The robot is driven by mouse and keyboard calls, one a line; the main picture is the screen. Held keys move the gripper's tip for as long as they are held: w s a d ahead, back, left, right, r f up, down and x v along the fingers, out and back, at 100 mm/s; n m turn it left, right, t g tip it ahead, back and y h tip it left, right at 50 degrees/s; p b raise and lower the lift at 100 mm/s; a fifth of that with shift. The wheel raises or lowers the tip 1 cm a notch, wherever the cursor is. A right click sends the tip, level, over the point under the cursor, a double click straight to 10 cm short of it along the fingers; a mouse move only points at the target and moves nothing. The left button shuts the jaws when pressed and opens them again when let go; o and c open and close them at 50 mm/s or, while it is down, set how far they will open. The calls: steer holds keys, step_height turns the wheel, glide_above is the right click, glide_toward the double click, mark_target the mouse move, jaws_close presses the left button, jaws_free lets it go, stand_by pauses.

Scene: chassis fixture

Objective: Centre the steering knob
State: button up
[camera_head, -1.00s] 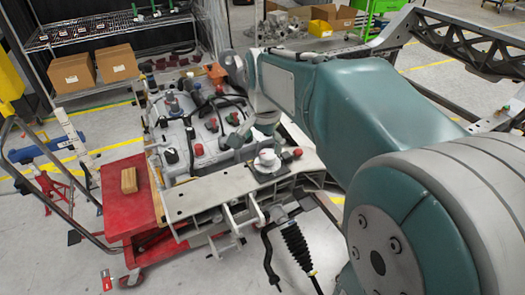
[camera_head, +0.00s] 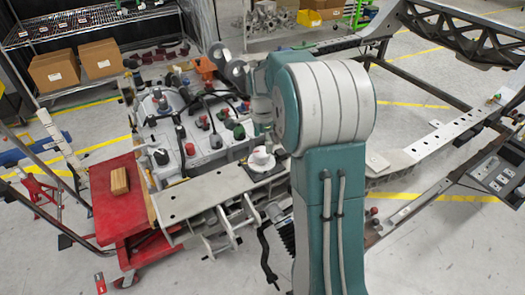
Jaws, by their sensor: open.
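A white round knob-like part (camera_head: 262,157) sits on a dark square plate on the near side of the chassis fixture (camera_head: 195,197). It is the likeliest steering knob, but its marking is too small to read, so I cannot tell its turn angle. The end of my arm, with my gripper (camera_head: 267,131), hangs just above and behind this part. It is open, but its fingers are small and partly hidden by my arm. I cannot tell whether they touch the knob.
Several red, green and black knobs and caps (camera_head: 205,122) stand close together on the fixture, left of my gripper. A red cart (camera_head: 112,205) with a tan block (camera_head: 119,181) stands at the left. A metal frame rail (camera_head: 440,140) runs along the right.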

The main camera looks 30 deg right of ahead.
mark_target(262, 150)
steer(key=shift+f, duration=1.95)
steer(key=c, duration=1)
steer(key=shift+o, duration=0.2)
